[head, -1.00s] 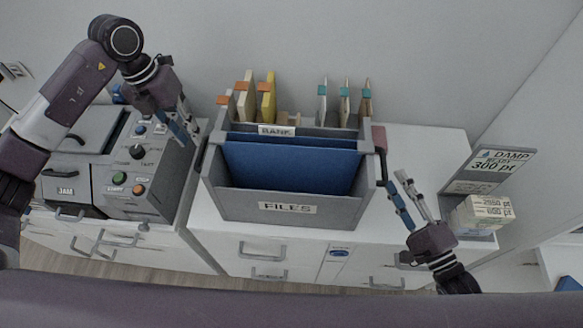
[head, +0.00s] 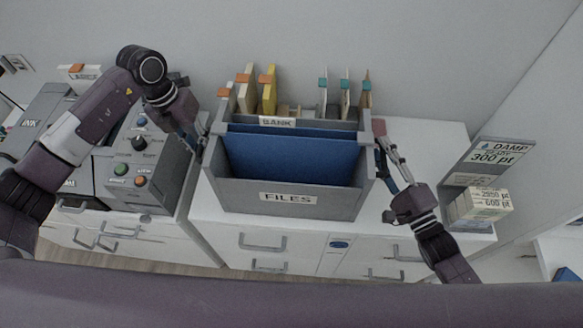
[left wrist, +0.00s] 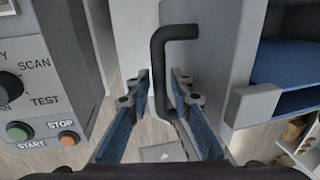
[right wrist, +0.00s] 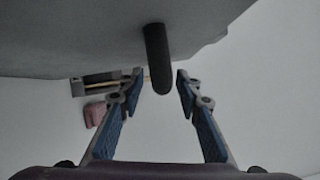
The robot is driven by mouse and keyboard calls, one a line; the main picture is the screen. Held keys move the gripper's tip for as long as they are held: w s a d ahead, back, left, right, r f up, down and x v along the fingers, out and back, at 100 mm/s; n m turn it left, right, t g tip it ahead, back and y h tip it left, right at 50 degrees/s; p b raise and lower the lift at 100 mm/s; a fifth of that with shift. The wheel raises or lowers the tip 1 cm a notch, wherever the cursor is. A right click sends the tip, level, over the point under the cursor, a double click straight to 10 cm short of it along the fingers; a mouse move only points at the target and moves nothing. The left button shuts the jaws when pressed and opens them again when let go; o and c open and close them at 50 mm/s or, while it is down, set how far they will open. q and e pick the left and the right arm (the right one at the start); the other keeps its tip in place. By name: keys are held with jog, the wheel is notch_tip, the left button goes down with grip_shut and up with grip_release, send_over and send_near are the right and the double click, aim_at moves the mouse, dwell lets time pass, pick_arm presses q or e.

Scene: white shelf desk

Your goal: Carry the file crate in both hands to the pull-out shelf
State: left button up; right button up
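The grey file crate (head: 288,202), labelled FILES, sits on the white desk top with blue folders (head: 285,158) inside. My left gripper (head: 198,140) is at the crate's left side; in the left wrist view its open fingers (left wrist: 160,92) stand on either side of the line of the dark left handle (left wrist: 158,75). My right gripper (head: 382,152) is at the crate's right side; in the right wrist view its open fingers (right wrist: 157,78) have the dark right handle (right wrist: 157,60) between them. I cannot tell whether any finger touches a handle. The pull-out shelf cannot be made out with certainty.
A grey machine (head: 150,165) with knobs and buttons stands close on the crate's left. Upright files (head: 269,90) stand behind the crate. Bare desk top (head: 430,145) lies right of the crate.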

pick_arm(q)
jog(key=c, duration=0.4)
pick_arm(e)
jog(key=c, duration=0.4)
pick_arm(q)
grip_shut()
pick_arm(e)
grip_shut()
pick_arm(q)
jog(key=shift+w+r, duration=0.15)
pick_arm(e)
jog(key=shift+w+r, duration=0.1)
jog(key=shift+r, duration=0.1)
